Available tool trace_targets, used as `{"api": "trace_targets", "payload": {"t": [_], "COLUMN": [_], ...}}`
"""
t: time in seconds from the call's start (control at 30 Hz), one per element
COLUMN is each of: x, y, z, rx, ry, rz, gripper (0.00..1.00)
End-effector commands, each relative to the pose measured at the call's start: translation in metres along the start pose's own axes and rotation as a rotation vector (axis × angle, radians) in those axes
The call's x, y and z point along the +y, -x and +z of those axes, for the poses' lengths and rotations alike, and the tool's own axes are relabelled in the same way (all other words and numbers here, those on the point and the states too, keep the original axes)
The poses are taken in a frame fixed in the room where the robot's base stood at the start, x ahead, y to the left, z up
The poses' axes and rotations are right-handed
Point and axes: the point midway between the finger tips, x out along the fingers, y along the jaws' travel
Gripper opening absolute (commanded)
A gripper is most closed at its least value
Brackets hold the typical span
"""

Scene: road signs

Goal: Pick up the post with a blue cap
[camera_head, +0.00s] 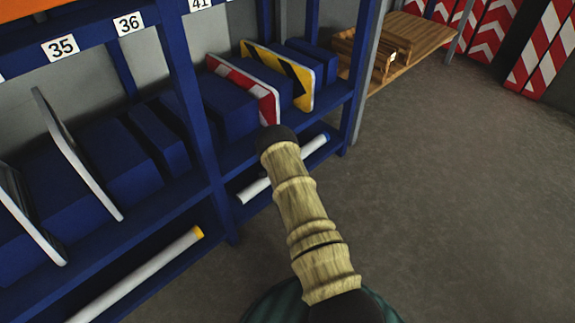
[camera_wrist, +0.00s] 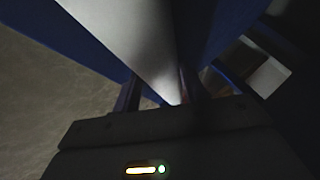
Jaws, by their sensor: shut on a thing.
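A white post (camera_head: 255,189) lies on the lower shelf level at the right bay, crossing behind my arm. Its far right end looks bluish (camera_head: 326,138), too small to be sure. My gripper's fingers are hidden in the head view behind the dark wrist end. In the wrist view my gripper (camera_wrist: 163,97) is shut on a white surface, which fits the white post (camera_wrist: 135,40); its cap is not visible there.
A white post with a yellow cap (camera_head: 197,233) lies on the left lower shelf. Blue uprights (camera_head: 190,90) and the shelf above, with signs (camera_head: 290,75) on it, surround my arm. Open floor (camera_head: 460,190) lies to the right.

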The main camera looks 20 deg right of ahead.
Motion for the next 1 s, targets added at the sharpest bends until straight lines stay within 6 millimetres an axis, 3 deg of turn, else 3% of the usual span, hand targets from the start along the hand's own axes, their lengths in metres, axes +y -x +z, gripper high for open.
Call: {"api": "trace_targets", "payload": {"t": [0.07, 0.7, 1.0], "x": [-0.004, 0.129, 0.149], "y": [0.009, 0.072, 0.077], "z": [-0.009, -0.058, -0.063], "rx": [0.003, 0.000, 0.002], "ry": [-0.002, -0.002, 0.000], "rz": [0.001, -0.001, -0.004], "gripper": [0.03, 0.03, 0.03]}}
